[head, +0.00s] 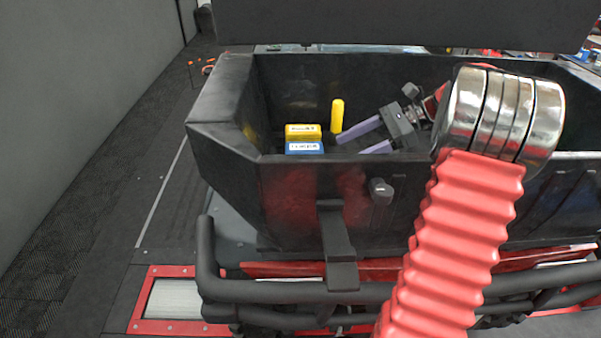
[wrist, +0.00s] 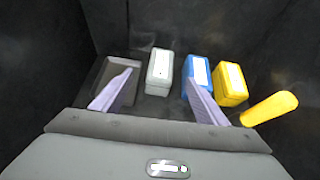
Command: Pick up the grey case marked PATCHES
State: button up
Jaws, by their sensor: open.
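The grey case (wrist: 159,76) stands in the dark bin (head: 222,103), seen in the wrist view with a pale label on its top; the lettering is too small to read. My gripper (wrist: 157,92) is open, with one purple finger on either side of the grey case in the picture. The case lies beyond the palm, and I see no finger touching it. In the head view my gripper (head: 351,146) reaches down inside the bin, and the grey case is hidden there by the bin's near wall.
A blue case (wrist: 196,72) sits close right of the grey one, behind the right finger. Beyond it are a yellow case (wrist: 231,84) and a yellow rounded rod (wrist: 270,108). A dark open tray (wrist: 113,84) lies left. Bin walls surround everything.

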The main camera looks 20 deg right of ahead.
jog(key=shift+d+f, duration=0.15)
jog(key=shift+d, duration=0.2)
jog(key=shift+x, duration=4.3)
jog(key=shift+x, duration=2.6)
jog(key=c, duration=1.3)
